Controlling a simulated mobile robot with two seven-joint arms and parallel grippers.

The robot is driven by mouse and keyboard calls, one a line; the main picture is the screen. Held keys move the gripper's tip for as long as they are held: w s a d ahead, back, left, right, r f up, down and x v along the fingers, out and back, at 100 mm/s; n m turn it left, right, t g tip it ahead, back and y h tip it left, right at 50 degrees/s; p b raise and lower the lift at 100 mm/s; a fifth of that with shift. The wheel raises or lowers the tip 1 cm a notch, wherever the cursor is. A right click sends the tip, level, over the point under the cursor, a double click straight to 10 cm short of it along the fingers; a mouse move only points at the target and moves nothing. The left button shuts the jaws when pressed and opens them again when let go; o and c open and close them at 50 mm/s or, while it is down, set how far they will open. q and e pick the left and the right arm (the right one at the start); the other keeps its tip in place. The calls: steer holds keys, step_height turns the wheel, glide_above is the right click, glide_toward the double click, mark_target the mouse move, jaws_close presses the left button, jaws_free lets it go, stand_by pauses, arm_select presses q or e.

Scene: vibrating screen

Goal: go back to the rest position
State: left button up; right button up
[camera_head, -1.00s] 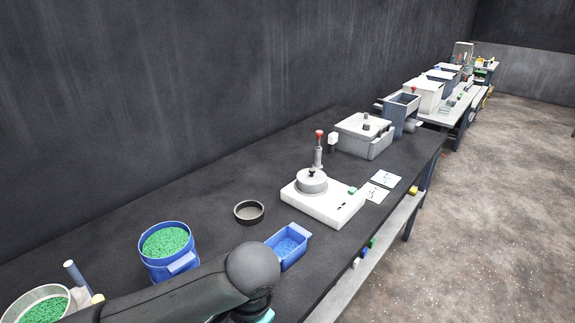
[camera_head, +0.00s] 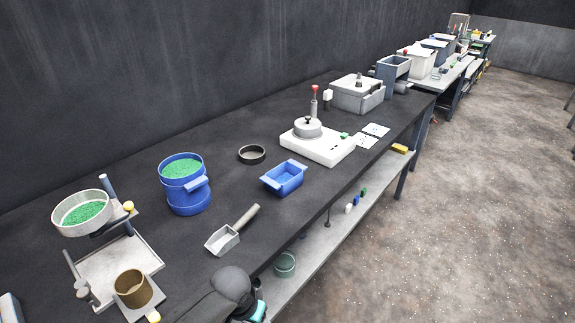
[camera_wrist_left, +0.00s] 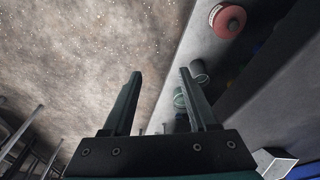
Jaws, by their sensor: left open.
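My left gripper (camera_wrist_left: 160,78) is open, with nothing between its two dark fingers in the left wrist view. Behind the fingers that view shows the brown floor and the table's lower shelf. In the head view my left arm's dark joint shows at the bottom middle, by the table's front edge; the fingers are hidden there. My right gripper is in neither view.
The black table (camera_head: 130,175) carries a metal scoop (camera_head: 232,230), a blue tray (camera_head: 284,178), a blue bucket (camera_head: 184,190), a sieve stand (camera_head: 100,270) and a white shaker base (camera_head: 318,146). A lower shelf (camera_head: 330,238) holds small items. The floor (camera_head: 480,220) at right is clear.

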arm_select(q)
steer(key=s+a+f+n+b, duration=0.1)
steer(key=s+a+f, duration=0.25)
steer(key=f, duration=0.35)
steer(key=s+a+f+b, duration=0.1)
steer(key=s+a+f, duration=0.1)
steer(key=s+f, duration=0.45)
steer(key=s+a+f+n+b, duration=0.1)
steer(key=s+a+f+b, duration=0.15)
steer(key=f, duration=0.55)
steer(key=s+a+f, duration=0.1)
steer(key=s+f, duration=0.2)
steer(key=s, duration=0.3)
steer(key=s+a+f+b, duration=0.1)
steer(key=s+f, duration=0.2)
steer(key=s, duration=0.4)
steer(key=s+a+f+y, duration=0.1)
steer(key=s+f, duration=0.2)
steer(key=s, duration=0.4)
steer(key=shift+s+f+g, duration=0.15)
steer(key=shift+s+g, duration=0.05)
steer(key=shift+g, duration=0.2)
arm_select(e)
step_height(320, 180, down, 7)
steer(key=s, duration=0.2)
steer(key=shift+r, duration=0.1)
